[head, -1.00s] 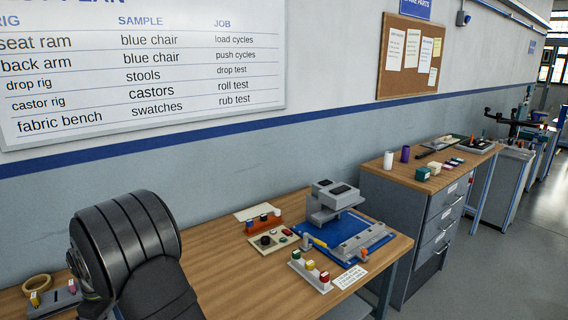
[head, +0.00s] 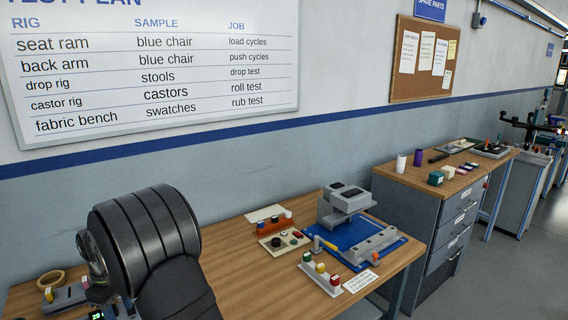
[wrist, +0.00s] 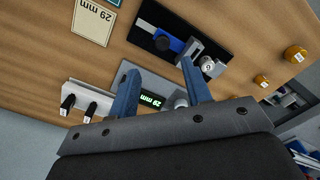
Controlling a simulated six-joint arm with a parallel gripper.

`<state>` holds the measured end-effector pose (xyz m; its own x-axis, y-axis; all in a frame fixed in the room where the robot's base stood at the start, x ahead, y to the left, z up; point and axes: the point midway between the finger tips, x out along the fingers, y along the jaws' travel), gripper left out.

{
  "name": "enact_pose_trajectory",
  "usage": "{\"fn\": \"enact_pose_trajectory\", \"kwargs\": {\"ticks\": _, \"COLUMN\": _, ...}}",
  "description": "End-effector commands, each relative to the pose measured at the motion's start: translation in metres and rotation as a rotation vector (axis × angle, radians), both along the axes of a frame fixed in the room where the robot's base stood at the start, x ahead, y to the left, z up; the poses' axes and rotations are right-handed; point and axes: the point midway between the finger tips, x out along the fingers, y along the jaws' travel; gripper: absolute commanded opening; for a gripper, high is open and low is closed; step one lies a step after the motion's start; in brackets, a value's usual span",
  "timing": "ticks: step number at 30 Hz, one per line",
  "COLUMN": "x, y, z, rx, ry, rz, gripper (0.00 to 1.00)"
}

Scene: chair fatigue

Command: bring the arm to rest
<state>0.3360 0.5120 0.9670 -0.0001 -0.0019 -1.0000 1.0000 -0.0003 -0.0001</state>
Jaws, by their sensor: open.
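My gripper (wrist: 158,84) shows in the wrist view with its two blue fingers apart and nothing held between them. The fingers hang over the bench, above a grey device (wrist: 150,88) with a green "29 mm" display. I cannot tell how far above it they are. In the head view my dark arm (head: 150,235) stands bent at the lower left, and its gripper is out of that picture.
The wrist view shows a black tray (wrist: 147,20) with a blue slide, a white holder (wrist: 88,92) with black pegs, and orange knobs (wrist: 295,54). In the head view a blue-based rig (head: 365,240) stands on the wooden bench (head: 235,275), right of my arm.

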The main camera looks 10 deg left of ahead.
Motion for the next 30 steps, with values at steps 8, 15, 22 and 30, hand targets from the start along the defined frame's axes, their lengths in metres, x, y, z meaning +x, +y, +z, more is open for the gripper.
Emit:
{"fn": "enact_pose_trajectory", "kwargs": {"ticks": 8, "x": -0.001, "y": 0.000, "z": -0.058, "rx": -0.001, "ry": 0.002, "rz": 0.000, "gripper": 0.45}}
{"fn": "enact_pose_trajectory", "kwargs": {"ticks": 15, "x": -0.008, "y": 0.008, "z": -0.095, "rx": 0.003, "ry": -0.001, "rz": 0.005, "gripper": 0.45}}
{"fn": "enact_pose_trajectory", "kwargs": {"ticks": 22, "x": -0.030, "y": 0.031, "z": -0.075, "rx": 0.006, "ry": -0.002, "rz": 0.001, "gripper": 0.45}}
{"fn": "enact_pose_trajectory", "kwargs": {"ticks": 30, "x": -0.029, "y": 0.031, "z": -0.021, "rx": 0.006, "ry": -0.002, "rz": 0.001, "gripper": 0.45}}
